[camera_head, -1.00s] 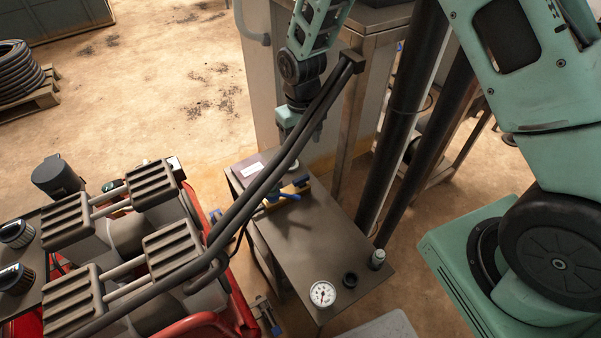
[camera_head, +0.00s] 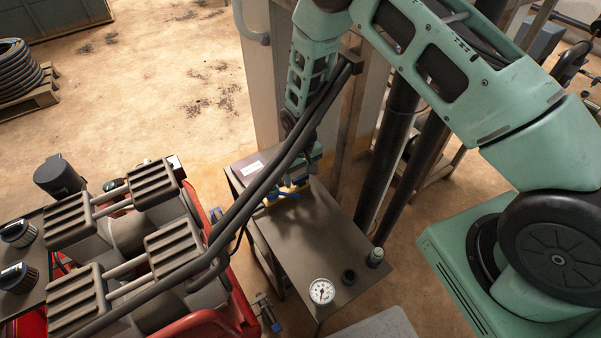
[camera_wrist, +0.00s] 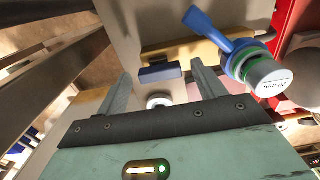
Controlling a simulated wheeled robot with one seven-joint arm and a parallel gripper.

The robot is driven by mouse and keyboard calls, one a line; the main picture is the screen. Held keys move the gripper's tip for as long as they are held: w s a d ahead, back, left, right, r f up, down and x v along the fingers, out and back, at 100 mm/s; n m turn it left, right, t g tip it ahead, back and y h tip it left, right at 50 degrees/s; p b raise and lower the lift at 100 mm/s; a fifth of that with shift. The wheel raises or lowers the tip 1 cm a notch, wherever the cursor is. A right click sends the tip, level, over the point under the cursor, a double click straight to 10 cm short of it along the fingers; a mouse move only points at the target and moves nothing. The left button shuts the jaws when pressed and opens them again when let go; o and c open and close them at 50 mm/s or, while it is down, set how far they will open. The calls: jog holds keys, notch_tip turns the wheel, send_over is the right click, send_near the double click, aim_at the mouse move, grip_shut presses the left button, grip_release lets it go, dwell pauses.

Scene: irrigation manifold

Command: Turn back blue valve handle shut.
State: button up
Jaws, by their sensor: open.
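Two blue-handled valves sit on brass pipework at the back of the metal table. In the wrist view, one blue handle (camera_wrist: 160,73) shows as a short bar between my gripper's fingers (camera_wrist: 161,76); I cannot tell whether they touch it. The other blue handle (camera_wrist: 207,28) is a long lever at the upper right, outside the fingers, by a round cap with a green ring (camera_wrist: 262,70). In the head view, one blue handle (camera_head: 288,195) shows just below my gripper (camera_head: 300,179); the other is mostly hidden by it. My gripper is open and points down.
A pressure gauge (camera_head: 321,291), a dark round fitting (camera_head: 349,277) and a small capped post (camera_head: 375,257) stand toward the table's front. Black hoses (camera_head: 270,180) cross left of the arm. Dark upright pipes (camera_head: 388,160) stand to the right. The table's middle (camera_head: 310,230) is clear.

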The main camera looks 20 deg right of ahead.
jog(key=c, duration=1)
jog(key=m+b, duration=0.1)
jog(key=m, duration=0.7)
jog(key=shift+m, duration=0.3)
jog(key=m, duration=0.5)
jog(key=shift+r, duration=0.1)
jog(key=shift+m+p, duration=0.45)
jog(key=shift+m, duration=1.65)
